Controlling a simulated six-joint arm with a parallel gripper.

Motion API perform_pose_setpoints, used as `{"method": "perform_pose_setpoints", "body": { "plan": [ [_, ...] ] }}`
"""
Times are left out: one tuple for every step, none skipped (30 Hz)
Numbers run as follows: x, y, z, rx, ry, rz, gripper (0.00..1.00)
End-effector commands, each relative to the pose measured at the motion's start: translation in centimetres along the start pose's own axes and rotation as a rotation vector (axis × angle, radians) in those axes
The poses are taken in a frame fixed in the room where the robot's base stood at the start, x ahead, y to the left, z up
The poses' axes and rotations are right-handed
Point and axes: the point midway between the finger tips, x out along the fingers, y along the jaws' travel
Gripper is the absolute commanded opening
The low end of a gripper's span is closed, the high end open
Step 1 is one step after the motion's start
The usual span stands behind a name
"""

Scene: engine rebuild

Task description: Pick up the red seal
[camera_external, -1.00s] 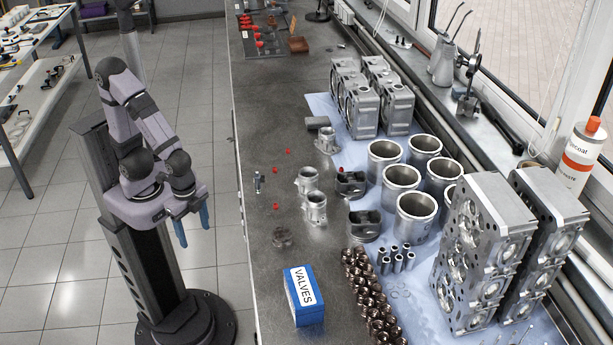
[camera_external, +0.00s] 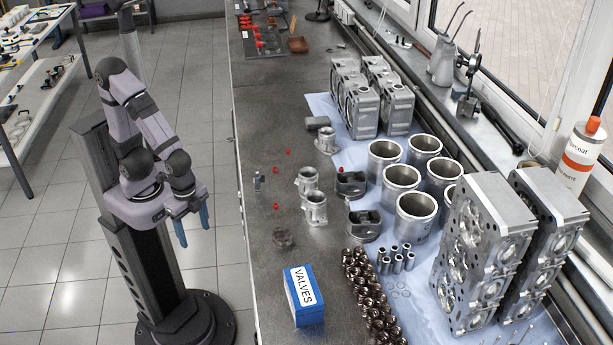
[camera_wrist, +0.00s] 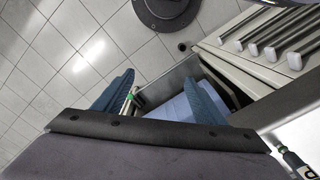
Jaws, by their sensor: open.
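Several small red seals lie on the dark workbench in the outside view. One red seal (camera_external: 288,152) is farthest back, another (camera_external: 275,170) is a little nearer, and a third (camera_external: 276,206) is nearer still. One more red seal (camera_external: 341,170) shows at a dark piston (camera_external: 350,184); I cannot tell whether it rests on it. My gripper (camera_external: 194,229) is open and empty, with blue fingers pointing down beside the bench's left edge, well away from the seals. In the wrist view its blue fingers (camera_wrist: 160,95) are apart, and no seal shows there.
The blue VALVES box (camera_external: 305,298), silvery housings (camera_external: 314,208), a small upright metal part (camera_external: 257,181) and a dark round part (camera_external: 283,237) stand around the seals. Cylinder liners (camera_external: 416,214) and engine blocks fill the right side. The bench's left strip is mostly clear.

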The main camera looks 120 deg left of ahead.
Motion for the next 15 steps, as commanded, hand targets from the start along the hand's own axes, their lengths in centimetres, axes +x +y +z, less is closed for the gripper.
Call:
{"method": "perform_pose_setpoints", "body": {
  "plan": [
    [0.0, 0.0, 0.0, 0.0, 0.0, 0.0, 0.57],
    [0.0, 0.0, 0.0, 0.0, 0.0, 0.0, 0.5],
    [0.0, 0.0, 0.0, 0.0, 0.0, 0.0, 0.41],
    [0.0, 0.0, 0.0, 0.0, 0.0, 0.0, 0.34],
    [0.0, 0.0, 0.0, 0.0, 0.0, 0.0, 0.34],
    [0.0, 0.0, 0.0, 0.0, 0.0, 0.0, 0.34],
    [0.0, 0.0, 0.0, 0.0, 0.0, 0.0, 0.34],
    [0.0, 0.0, 0.0, 0.0, 0.0, 0.0, 0.34],
    [0.0, 0.0, 0.0, 0.0, 0.0, 0.0, 0.34],
    [0.0, 0.0, 0.0, 0.0, 0.0, 0.0, 0.34],
    [0.0, 0.0, 0.0, 0.0, 0.0, 0.0, 0.34],
    [-0.02, -0.01, -0.03, -0.001, 0.001, 0.0, 0.34],
    [-0.08, -0.04, -0.13, -0.005, 0.003, 0.0, 0.34],
    [-0.19, -0.11, -0.35, -0.012, 0.008, 0.001, 0.34],
    [-0.45, -0.26, -0.83, -0.029, 0.02, 0.002, 0.34]
  ]
}}
